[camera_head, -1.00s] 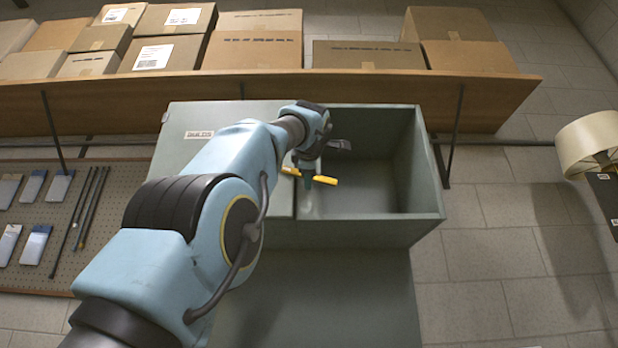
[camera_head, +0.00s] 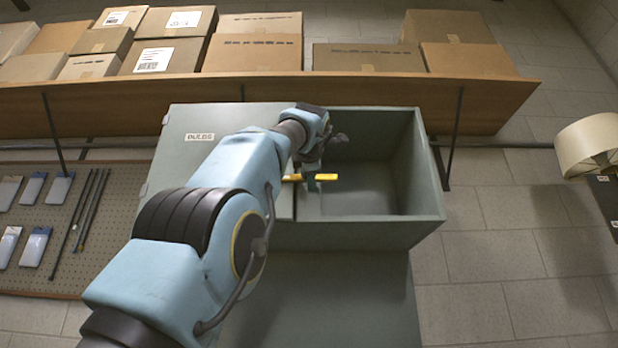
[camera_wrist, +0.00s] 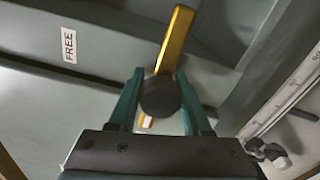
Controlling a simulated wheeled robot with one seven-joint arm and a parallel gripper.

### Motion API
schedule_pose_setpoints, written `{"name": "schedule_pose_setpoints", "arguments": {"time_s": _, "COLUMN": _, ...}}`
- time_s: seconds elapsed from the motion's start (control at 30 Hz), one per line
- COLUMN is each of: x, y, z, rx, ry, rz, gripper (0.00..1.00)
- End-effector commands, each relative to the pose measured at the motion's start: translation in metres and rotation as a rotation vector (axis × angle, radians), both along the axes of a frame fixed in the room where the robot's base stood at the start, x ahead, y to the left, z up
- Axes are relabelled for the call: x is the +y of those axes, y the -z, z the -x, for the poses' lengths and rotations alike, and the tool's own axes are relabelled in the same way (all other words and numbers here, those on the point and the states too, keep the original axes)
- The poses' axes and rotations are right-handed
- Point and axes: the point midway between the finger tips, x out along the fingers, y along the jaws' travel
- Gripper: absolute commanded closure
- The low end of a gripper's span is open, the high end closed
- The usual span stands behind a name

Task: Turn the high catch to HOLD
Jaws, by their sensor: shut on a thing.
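The catch has a yellow bar (camera_wrist: 175,45) on a dark round hub (camera_wrist: 160,97). In the wrist view the bar points up and slightly right, and a short yellow end shows below the hub. My gripper (camera_wrist: 158,92) has its green fingers on either side of the hub and is shut on the catch. In the head view the yellow bar (camera_head: 326,177) lies about level at the front of the grey cabinet (camera_head: 240,232), with its middle hidden by my gripper (camera_head: 309,172). A FREE label (camera_wrist: 69,45) is left of the catch in the wrist view. No HOLD label is visible.
The cabinet's right compartment (camera_head: 375,185) is open and looks empty. A label reading BULBS (camera_head: 200,136) is on its left cover. A wooden shelf (camera_head: 250,88) with cardboard boxes runs behind. A pegboard (camera_head: 110,235) is at left, a lampshade (camera_head: 588,142) at right.

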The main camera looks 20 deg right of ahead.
Motion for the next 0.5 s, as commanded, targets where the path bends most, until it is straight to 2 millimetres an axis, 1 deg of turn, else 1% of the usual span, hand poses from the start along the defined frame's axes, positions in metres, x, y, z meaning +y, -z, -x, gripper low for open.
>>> {"name": "schedule_pose_setpoints", "arguments": {"time_s": 0.07, "x": 0.0004, "y": 0.0018, "z": -0.0009, "rx": 0.005, "ry": -0.002, "rz": -0.001, "gripper": 1.00}}
{"name": "schedule_pose_setpoints", "arguments": {"time_s": 0.1, "x": 0.0004, "y": 0.0019, "z": -0.0008, "rx": 0.005, "ry": -0.002, "rz": -0.001, "gripper": 0.50}}
{"name": "schedule_pose_setpoints", "arguments": {"time_s": 0.2, "x": 0.0003, "y": 0.0017, "z": -0.0008, "rx": 0.005, "ry": -0.002, "rz": -0.001, "gripper": 0.39}}
{"name": "schedule_pose_setpoints", "arguments": {"time_s": 0.5, "x": 0.0008, "y": 0.0014, "z": 0.0021, "rx": 0.001, "ry": 0.000, "rz": 0.000, "gripper": 0.39}}
